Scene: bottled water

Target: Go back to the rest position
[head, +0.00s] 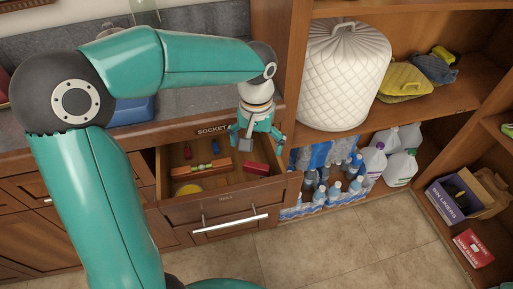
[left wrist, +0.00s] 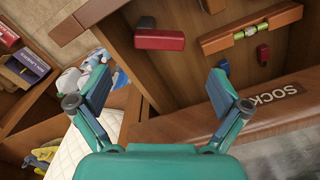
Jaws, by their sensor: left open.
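My left gripper (head: 258,138) hangs over the right back part of an open wooden drawer (head: 225,210), by the cabinet edge. In the left wrist view its two fingers (left wrist: 166,80) are spread wide with nothing between them. My left arm reaches in from the left and bends down at the wrist. My right gripper is not in view.
The drawer holds a level (head: 202,168), a red block (head: 257,168) and a yellow round item (head: 188,187). Bottled water (head: 325,185) and jugs (head: 400,168) stand on the low shelf at right. A white quilted hamper (head: 345,75) sits above. Tiled floor (head: 340,245) is clear in front.

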